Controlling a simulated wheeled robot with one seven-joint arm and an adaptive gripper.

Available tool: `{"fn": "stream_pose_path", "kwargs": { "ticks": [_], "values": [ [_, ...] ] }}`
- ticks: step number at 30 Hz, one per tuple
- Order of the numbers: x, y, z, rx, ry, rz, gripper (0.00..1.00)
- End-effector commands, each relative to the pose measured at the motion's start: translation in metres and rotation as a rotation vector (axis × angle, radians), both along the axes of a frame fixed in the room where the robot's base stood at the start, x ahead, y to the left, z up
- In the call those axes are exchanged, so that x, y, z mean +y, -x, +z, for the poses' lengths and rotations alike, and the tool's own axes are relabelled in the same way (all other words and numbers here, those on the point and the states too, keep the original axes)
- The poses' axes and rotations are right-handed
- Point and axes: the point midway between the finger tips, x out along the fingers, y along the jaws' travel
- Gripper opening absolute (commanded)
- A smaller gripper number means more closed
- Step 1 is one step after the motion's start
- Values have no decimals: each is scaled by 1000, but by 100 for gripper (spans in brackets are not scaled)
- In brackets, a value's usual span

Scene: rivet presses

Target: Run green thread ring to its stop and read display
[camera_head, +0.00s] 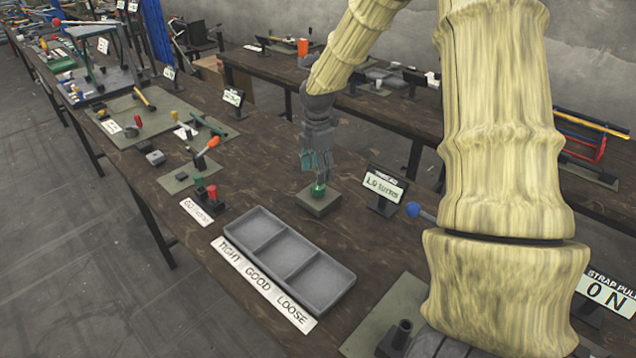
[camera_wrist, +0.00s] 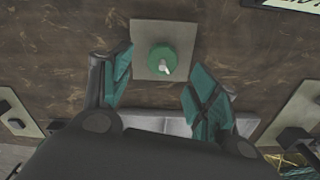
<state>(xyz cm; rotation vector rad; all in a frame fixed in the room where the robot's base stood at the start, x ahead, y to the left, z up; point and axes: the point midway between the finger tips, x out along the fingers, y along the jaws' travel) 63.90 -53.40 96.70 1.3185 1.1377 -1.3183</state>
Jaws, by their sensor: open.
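The green thread ring (camera_head: 318,189) sits on a grey square block (camera_head: 319,203) on the workbench. In the wrist view the ring (camera_wrist: 162,60) is a round green disc with a pale post at its centre, on a light square plate (camera_wrist: 140,35). My gripper (camera_head: 314,163) points down just above the ring. Its teal fingers are spread apart in the wrist view (camera_wrist: 163,85), with nothing between the pads. The ring lies ahead of the fingertips, between their lines. A small display (camera_head: 383,186) stands right of the block; its text looks like "1.0 turns", though blurred.
A grey three-compartment tray (camera_head: 346,287) labelled TIGHT, GOOD, LOOSE lies in front of the block. A black fixture with a red cap (camera_head: 212,191) stands to the left. A blue-knobbed lever (camera_head: 413,209) is to the right. Bare bench surrounds the block.

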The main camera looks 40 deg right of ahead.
Motion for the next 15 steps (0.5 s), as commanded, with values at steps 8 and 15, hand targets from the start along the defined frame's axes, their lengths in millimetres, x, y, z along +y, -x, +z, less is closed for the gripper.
{"fn": "stream_pose_path", "kwargs": {
  "ticks": [8,15],
  "values": [
    [-2,2,-35,2,0,-3,60],
    [-3,3,-54,2,0,-4,60]
  ]
}}
